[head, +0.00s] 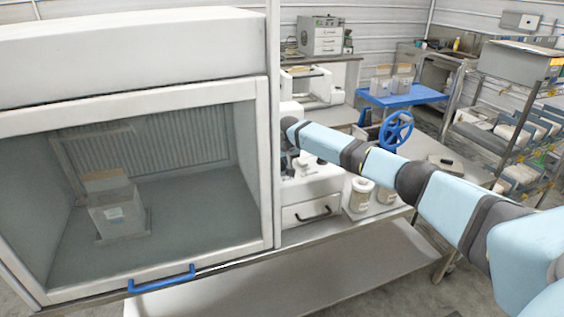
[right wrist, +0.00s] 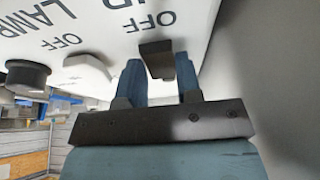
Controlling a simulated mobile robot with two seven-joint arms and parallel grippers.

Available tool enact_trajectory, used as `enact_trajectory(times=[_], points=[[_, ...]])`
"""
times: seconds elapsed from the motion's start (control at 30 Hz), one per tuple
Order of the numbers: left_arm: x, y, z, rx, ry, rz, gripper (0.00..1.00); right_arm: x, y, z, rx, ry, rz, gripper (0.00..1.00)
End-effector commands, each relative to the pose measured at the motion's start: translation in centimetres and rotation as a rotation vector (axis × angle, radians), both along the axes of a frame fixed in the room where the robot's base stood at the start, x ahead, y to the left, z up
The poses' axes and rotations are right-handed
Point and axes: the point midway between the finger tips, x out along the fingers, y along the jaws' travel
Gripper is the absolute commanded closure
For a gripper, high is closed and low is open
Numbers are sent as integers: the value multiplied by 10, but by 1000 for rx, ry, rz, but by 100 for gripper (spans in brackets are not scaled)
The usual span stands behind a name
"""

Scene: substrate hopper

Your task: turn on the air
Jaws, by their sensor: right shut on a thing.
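In the right wrist view, a white control panel (right wrist: 105,25) fills the top, with its lettering upside down. OFF can be read twice and LAMP once; another label is cut off at the top edge. My right gripper (right wrist: 159,64) has its two blue fingers on either side of a dark switch knob (right wrist: 155,50), under one OFF mark, and is shut on it. A white knob (right wrist: 87,72) and a round black knob (right wrist: 27,74) sit to its left. In the head view, my right arm reaches to the hood's right post, and the fingers cannot be made out. My left gripper is out of view.
The hood (head: 135,44) has a clear front sash with a blue handle (head: 161,279); a box (head: 118,212) stands inside. Right of the post are a drawer unit (head: 310,208) and jars (head: 361,194). A blue handwheel (head: 396,130) stands behind my arm.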

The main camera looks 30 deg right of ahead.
Motion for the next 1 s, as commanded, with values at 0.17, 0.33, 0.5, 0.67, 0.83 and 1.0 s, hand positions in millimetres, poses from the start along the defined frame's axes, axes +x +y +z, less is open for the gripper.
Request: enact_trajectory(times=[0.17, 0.33, 0.5, 0.67, 0.83, 1.0], points=[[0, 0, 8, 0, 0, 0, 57, 4, -1, 4, 15, 65, -4, 92], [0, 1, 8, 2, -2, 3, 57, 8, -2, 2, 47, 192, -6, 92], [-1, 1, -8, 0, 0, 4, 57, 12, -3, 0, 72, 297, -7, 92], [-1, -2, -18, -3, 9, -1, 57, 12, -5, 1, 87, 361, -6, 92], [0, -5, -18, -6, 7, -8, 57, 11, -4, 3, 93, 383, -3, 92], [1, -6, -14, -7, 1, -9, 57, 11, -4, 3, 93, 384, -2, 92]])
